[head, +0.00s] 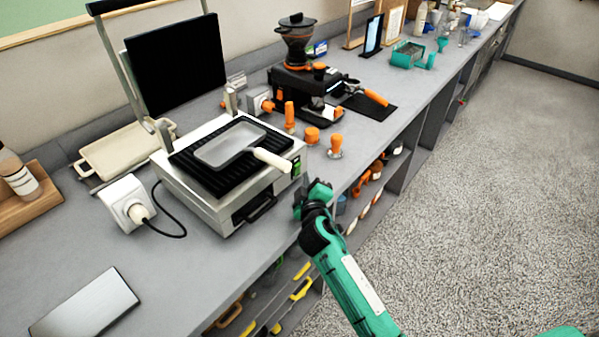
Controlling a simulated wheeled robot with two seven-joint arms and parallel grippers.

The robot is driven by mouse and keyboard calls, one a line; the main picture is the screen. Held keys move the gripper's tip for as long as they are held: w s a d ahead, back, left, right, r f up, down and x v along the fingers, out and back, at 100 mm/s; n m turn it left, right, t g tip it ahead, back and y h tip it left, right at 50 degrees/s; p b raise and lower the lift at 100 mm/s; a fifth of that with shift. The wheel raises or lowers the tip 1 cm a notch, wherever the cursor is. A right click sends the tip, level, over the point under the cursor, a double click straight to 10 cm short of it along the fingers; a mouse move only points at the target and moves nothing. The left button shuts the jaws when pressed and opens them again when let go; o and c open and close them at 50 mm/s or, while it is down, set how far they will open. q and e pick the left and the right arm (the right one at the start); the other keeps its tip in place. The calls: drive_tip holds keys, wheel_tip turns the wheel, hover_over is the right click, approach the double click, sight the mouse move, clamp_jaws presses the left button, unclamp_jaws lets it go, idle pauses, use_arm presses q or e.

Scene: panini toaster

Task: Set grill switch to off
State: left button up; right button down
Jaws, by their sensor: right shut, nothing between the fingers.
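The panini grill (240,207) stands on the counter with its black lid (177,65) raised. A small lit green switch (297,168) shows at the right end of its front face. I cannot read the switch's position clearly. A grey pan with a cream handle (272,160) lies on the ribbed lower plate, its handle sticking out over the front edge. My right gripper (308,192) is shut and empty, just in front of the grill's right corner near the switch. I cannot tell whether it touches the grill. My left gripper is not in view.
A wall socket box (127,203) with a plugged cable sits left of the grill. Orange-handled coffee tools (312,135) and a black coffee grinder (297,45) stand to the right. A tablet-like slab (85,305) lies at front left. Open shelves are below the counter.

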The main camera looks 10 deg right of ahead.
drive_tip(key=s+d+p, duration=0.1)
drive_tip(key=s+d+r, duration=0.1)
drive_tip(key=s, duration=0.1)
drive_tip(key=shift+d+p, duration=0.2)
drive_tip(key=shift+p, duration=0.15)
drive_tip(key=shift+s+d, duration=0.3)
drive_tip(key=shift+s, duration=0.15)
